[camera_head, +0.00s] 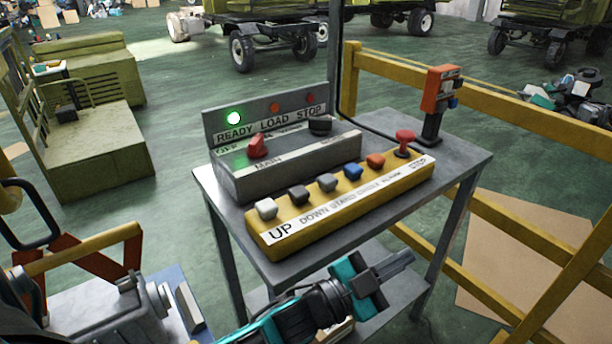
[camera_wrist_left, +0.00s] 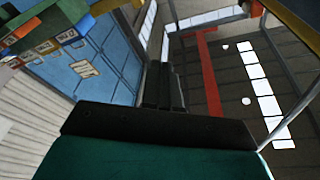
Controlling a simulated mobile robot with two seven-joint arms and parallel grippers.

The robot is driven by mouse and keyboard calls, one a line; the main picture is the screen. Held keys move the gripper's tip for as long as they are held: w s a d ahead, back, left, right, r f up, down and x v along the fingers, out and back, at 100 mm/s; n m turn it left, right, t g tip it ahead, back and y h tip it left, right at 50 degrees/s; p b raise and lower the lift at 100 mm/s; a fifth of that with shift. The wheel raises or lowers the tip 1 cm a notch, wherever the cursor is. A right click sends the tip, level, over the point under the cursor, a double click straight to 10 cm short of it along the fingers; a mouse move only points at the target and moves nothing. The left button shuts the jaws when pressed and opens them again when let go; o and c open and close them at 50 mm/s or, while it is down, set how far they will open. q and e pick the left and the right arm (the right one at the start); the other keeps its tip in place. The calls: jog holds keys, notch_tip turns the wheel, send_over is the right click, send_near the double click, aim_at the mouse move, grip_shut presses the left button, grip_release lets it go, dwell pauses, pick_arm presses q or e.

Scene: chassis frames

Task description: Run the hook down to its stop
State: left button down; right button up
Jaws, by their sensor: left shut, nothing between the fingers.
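A yellow button box (camera_head: 345,208) stands on a grey table. Its row holds a white button (camera_head: 266,209) at UP, a black button (camera_head: 298,194) at DOWN, then grey, blue and orange buttons, and a red mushroom button (camera_head: 404,141) at STOP. Behind it, a grey box (camera_head: 285,165) carries a red switch (camera_head: 257,146) and a black knob (camera_head: 320,125). The READY lamp (camera_head: 234,118) glows green; LOAD and STOP lamps look dark. My left gripper (camera_head: 408,258) is shut and empty, in front of the table, apart from the buttons. Its fingers show in the left wrist view (camera_wrist_left: 163,85). No hook is visible.
The grey table (camera_head: 455,160) has an orange device (camera_head: 440,88) on a black post at its right corner. A yellow railing (camera_head: 500,100) runs behind and right. A dark vertical post (camera_head: 335,50) rises behind the boxes. Above the buttons is free room.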

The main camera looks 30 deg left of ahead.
pick_arm(q)
jog(key=d+r+m+g+h, duration=0.6)
jog(key=r+m+h, duration=0.3)
jog(key=m, duration=0.3)
notch_tip(320, 180, up, 12)
jog(key=m+g+y, duration=1.1)
jog(key=m+y, duration=0.5)
jog(key=y, duration=0.4)
send_over(300, 190)
jog(key=shift+a, duration=0.1)
notch_tip(300, 190, down, 14)
jog(key=shift+r, duration=0.1)
